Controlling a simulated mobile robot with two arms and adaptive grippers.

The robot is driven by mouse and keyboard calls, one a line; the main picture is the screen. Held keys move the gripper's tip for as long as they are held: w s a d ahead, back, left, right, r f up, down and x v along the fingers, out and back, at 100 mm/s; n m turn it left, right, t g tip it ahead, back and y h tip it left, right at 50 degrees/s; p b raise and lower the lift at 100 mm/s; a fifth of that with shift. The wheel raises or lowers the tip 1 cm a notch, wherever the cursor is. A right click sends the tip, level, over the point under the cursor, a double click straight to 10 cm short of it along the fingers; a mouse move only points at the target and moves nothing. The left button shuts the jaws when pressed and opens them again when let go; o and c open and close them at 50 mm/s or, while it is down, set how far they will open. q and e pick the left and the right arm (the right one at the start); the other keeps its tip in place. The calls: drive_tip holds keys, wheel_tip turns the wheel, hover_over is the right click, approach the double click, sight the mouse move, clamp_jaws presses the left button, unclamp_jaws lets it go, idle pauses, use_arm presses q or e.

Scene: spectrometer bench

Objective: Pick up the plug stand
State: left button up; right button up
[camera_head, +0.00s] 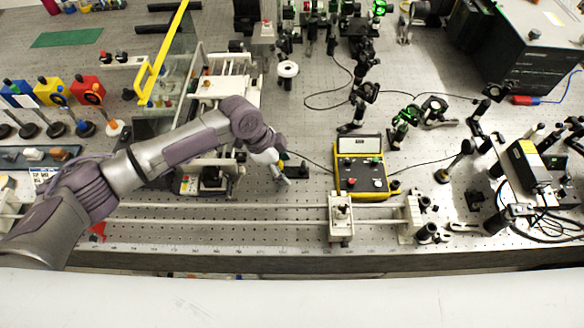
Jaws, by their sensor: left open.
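My left arm reaches in from the left over the bench. Its wrist bends down, and my left gripper (291,171) shows small and dark just beyond a pale wrist part, low over the perforated bench top. The gripper is open, with nothing visible between its fingers. I cannot tell for certain which piece is the plug stand. A small post stand with a white round top (288,69) stands above the gripper in the picture, clear of it. My right gripper is not in view.
A yellow-edged control box (361,168) sits right of the gripper. A white rail with a carriage (340,217) runs along the front edge. A clear panel with a yellow handle (150,72) stands behind my arm. Optics and cables crowd the right. Bare bench (310,130) lies mid-picture.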

sight(286, 173)
use_arm(q)
clamp_jaws()
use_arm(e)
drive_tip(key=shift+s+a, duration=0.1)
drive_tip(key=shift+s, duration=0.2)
use_arm(q)
drive_tip(key=shift+r, duration=0.15)
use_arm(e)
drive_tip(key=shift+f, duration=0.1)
use_arm(q)
drive_tip(key=shift+r+b, duration=0.3)
drive_tip(key=shift+r, duration=0.2)
drive_tip(key=shift+s+d+r+b, duration=0.15)
drive_tip(key=shift+r+b, duration=0.15)
drive_tip(key=shift+r, duration=0.5)
drive_tip(key=shift+w+d+r+b, duration=0.15)
drive_tip(key=shift+r+b, duration=0.15)
drive_tip(key=shift+r, duration=0.45)
drive_tip(key=s+d+r+b, duration=0.3)
drive_tip(key=s+d+r, duration=0.2)
drive_tip(key=d, duration=0.4)
drive_tip(key=shift+s+d+r, duration=0.25)
drive_tip(key=shift+d+r, duration=0.05)
drive_tip(key=shift+r, duration=0.55)
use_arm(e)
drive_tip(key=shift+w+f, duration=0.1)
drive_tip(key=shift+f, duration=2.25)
